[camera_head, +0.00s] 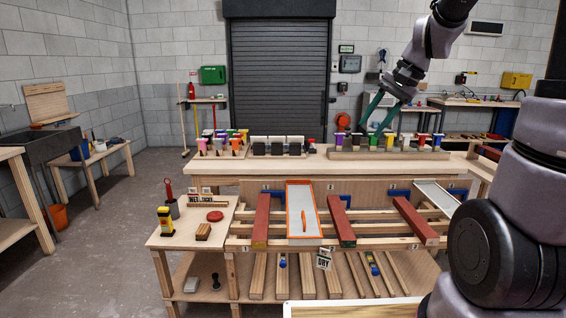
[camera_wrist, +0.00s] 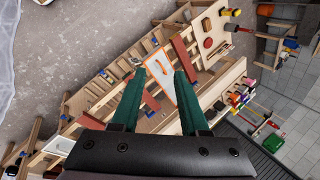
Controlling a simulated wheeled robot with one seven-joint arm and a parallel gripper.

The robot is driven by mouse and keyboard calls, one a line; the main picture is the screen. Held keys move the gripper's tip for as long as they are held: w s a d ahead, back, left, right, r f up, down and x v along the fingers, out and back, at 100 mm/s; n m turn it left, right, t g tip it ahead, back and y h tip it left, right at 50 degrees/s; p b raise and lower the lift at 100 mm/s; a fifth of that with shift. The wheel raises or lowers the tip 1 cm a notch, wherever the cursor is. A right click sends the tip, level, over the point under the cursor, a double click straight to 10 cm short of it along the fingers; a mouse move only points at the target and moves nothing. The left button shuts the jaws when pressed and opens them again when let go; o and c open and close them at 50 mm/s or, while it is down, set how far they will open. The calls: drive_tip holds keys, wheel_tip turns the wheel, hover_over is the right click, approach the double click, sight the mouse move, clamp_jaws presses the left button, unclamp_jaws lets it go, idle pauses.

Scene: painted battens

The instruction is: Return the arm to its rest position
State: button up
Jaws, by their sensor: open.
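My gripper (camera_head: 376,108) is raised above the back right of the workbench, with its two green fingers apart and nothing between them. In the wrist view my gripper (camera_wrist: 158,78) also shows open and empty, high over the bench. My arm comes in from the right of the head view. Red battens lie across the wooden rack: a left one (camera_head: 262,222), a middle one (camera_head: 341,222) and a right one (camera_head: 415,221). An orange-edged white tray (camera_head: 291,208) lies between the left and middle battens, with an orange tool (camera_head: 304,222) on it.
A row of coloured paint pots (camera_head: 405,141) stands on the back shelf below my gripper. Dark blocks (camera_head: 277,149) stand left of them. A side table (camera_head: 176,238) holds a yellow-black item (camera_head: 165,221) and a red disc (camera_head: 215,216). The floor at left (camera_head: 110,240) is clear.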

drive_tip(key=s+d+r+n+t+h, duration=0.1)
drive_tip(key=s+r+t, duration=0.1)
drive_tip(key=s, duration=0.6)
drive_tip(key=s+d+r+n+t+h, duration=0.1)
drive_tip(key=s+r, duration=0.3)
drive_tip(key=s, duration=0.4)
drive_tip(key=shift+r+n+t+h, duration=0.3)
drive_tip(key=shift+n+t+h, duration=0.1)
drive_tip(key=shift+n+t, duration=0.1)
idle(0.8)
